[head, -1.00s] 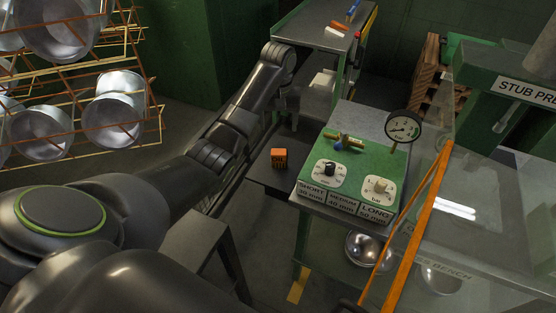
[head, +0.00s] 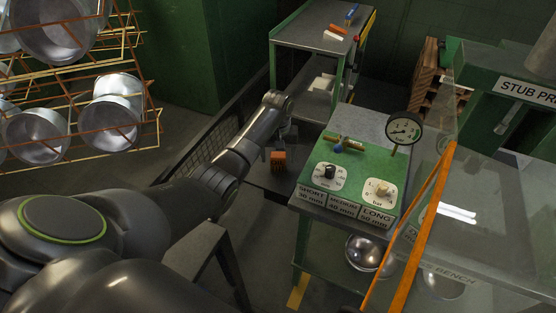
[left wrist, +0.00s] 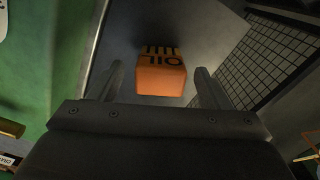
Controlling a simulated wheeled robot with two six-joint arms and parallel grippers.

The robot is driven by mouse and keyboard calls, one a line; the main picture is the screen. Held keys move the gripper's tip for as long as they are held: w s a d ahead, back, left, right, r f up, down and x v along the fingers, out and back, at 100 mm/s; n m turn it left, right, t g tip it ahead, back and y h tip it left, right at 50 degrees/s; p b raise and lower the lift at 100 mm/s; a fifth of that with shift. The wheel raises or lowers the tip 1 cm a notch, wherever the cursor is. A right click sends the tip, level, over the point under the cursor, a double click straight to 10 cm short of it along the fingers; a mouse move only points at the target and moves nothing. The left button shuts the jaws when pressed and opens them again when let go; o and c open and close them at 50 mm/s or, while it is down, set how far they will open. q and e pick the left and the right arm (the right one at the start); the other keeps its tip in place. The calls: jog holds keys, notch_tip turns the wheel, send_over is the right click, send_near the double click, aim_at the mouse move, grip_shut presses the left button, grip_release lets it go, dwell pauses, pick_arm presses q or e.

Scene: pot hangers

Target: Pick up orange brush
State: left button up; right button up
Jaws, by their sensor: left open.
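The orange brush (head: 278,160) shows as a small orange block on a dark, low shelf left of the green control panel. In the left wrist view the block (left wrist: 161,78) has dark lettering and dark stripes at its far end. My left gripper (head: 285,137) is just above and behind the block in the head view. In the left wrist view its two fingers (left wrist: 158,84) are open, one on each side of the block, with gaps visible. I cannot tell how far above it they are. My right gripper is not in view.
A mesh panel (left wrist: 262,62) is near the gripper's other side. A green cart (head: 305,42) is behind. A rack with metal bowls (head: 112,118) is at left.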

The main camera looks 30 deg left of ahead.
pick_arm(q)
jog(key=shift+f, duration=1.05)
jog(key=c, duration=1.1)
jog(key=shift+r, duration=0.2)
